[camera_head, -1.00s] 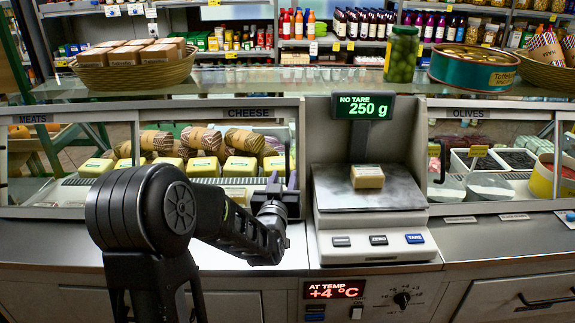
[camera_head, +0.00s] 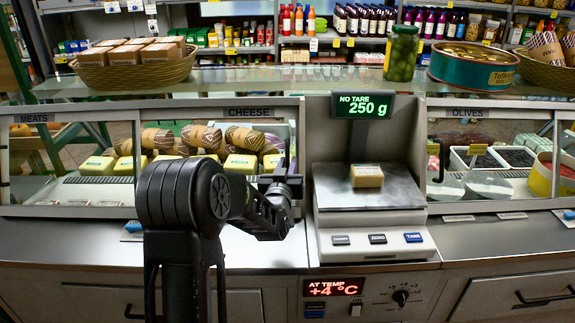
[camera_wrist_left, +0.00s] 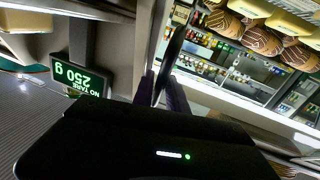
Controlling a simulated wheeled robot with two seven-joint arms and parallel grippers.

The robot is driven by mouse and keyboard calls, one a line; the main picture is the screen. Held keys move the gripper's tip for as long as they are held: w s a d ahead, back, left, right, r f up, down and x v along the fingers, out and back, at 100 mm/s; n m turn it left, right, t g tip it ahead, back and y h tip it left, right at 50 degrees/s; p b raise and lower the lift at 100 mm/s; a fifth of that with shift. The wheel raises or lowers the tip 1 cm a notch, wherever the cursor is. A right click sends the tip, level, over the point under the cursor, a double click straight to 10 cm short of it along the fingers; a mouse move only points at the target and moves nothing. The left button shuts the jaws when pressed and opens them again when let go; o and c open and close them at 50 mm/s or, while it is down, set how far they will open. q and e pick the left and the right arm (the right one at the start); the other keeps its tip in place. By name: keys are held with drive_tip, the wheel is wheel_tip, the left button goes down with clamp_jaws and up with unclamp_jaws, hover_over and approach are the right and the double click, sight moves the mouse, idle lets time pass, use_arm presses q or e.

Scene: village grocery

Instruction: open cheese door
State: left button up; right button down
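The cheese door (camera_head: 217,111) is the framed glass panel under the CHEESE label, left of the scale. It looks closed, with cheeses visible behind it. My left gripper (camera_head: 284,168) is in front of the door's right edge. In the left wrist view a dark upright handle bar (camera_wrist_left: 178,38) runs down between the fingers of the left gripper (camera_wrist_left: 161,92). I cannot tell whether the fingers press on the bar. My arm hides part of the door's lower area. My right gripper is not in view.
A scale (camera_head: 370,235) reading 250 g, with a small package (camera_head: 367,176) on it, stands close to the right of the gripper. An olive jar (camera_head: 402,54), a tin (camera_head: 473,68) and a basket (camera_head: 135,72) stand on the glass top.

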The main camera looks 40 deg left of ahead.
use_arm(q)
clamp_jaws()
idle(1.0)
